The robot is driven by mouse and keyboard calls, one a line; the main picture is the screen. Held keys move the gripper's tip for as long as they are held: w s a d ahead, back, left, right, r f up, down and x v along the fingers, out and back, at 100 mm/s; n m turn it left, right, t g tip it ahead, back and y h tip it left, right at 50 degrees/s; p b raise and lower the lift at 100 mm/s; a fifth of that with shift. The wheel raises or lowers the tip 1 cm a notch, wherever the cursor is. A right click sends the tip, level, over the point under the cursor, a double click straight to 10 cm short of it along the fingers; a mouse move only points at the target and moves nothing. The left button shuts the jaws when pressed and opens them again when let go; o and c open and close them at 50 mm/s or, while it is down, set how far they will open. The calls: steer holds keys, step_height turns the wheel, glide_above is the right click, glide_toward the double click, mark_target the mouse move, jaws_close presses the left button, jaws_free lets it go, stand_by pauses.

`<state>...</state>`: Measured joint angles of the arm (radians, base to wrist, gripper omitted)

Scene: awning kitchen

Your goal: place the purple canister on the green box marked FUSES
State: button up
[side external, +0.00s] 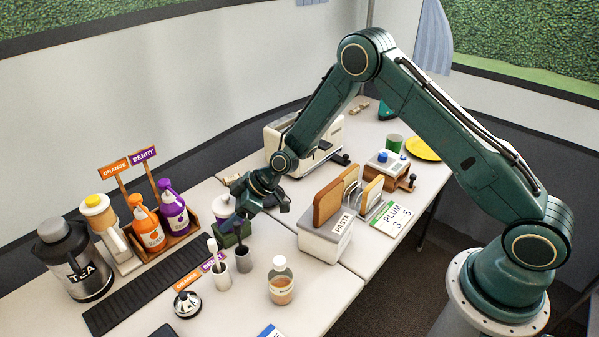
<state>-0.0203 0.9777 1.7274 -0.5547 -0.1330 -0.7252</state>
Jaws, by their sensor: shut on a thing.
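My gripper (246,206) points down in the left middle of the table and is shut on a small dark purple thing, the purple canister (232,222), largely hidden by the fingers. A dark green box (230,239) is directly below it on the table. I cannot read FUSES on the box from here. I cannot tell whether the canister touches the box's top or hangs just above it.
A PASTA box (325,241) stands to the right. The front table holds a glass bottle (281,284).

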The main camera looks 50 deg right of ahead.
steer(key=shift+f, duration=0.15)
steer(key=o, duration=1)
steer(key=shift+s+d+r, duration=0.25)
steer(key=shift+d+r, duration=0.1)
steer(key=shift+r, duration=0.35)
steer(key=v, duration=1)
steer(key=shift+r, duration=0.2)
steer(key=shift+s+d, duration=0.15)
steer(key=shift+r, duration=0.1)
